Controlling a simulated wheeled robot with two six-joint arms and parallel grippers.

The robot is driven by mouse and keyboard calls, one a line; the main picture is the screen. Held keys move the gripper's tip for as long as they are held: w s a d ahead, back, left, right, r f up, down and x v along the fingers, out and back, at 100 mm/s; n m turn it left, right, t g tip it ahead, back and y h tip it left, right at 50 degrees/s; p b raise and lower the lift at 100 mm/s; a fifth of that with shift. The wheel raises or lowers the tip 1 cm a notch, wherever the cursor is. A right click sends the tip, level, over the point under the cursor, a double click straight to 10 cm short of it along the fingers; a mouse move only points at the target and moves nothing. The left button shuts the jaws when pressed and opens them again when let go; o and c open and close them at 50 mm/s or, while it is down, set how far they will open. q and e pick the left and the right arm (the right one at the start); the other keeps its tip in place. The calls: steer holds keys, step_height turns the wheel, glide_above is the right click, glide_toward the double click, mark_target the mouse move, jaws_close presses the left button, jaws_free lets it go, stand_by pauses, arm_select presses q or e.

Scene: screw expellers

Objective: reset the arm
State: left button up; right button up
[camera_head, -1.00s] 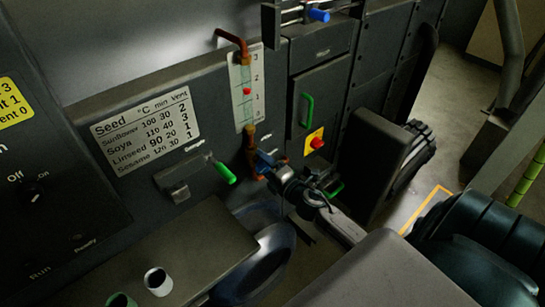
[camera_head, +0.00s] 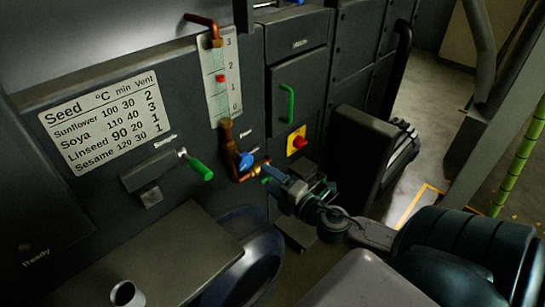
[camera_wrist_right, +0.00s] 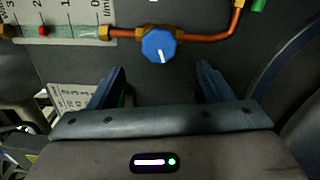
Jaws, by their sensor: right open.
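My right gripper (camera_head: 264,176) is open and empty, just in front of the machine's panel. It is right of and below a blue knob (camera_head: 245,161) on a copper pipe. In the right wrist view, the blue knob (camera_wrist_right: 158,45) with a white mark lies beyond the spread fingers of the gripper (camera_wrist_right: 160,78), apart from them. A sight tube with a red float (camera_head: 221,78) and a 0 to 3 scale stands above the knob. My left gripper is in no view.
A lever with a green grip (camera_head: 202,171) sticks out left of the knob. A red button on a yellow plate (camera_head: 298,142) and a green door handle (camera_head: 288,103) are to the right. A grey ledge (camera_head: 170,250) with a small cup (camera_head: 126,294) is below.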

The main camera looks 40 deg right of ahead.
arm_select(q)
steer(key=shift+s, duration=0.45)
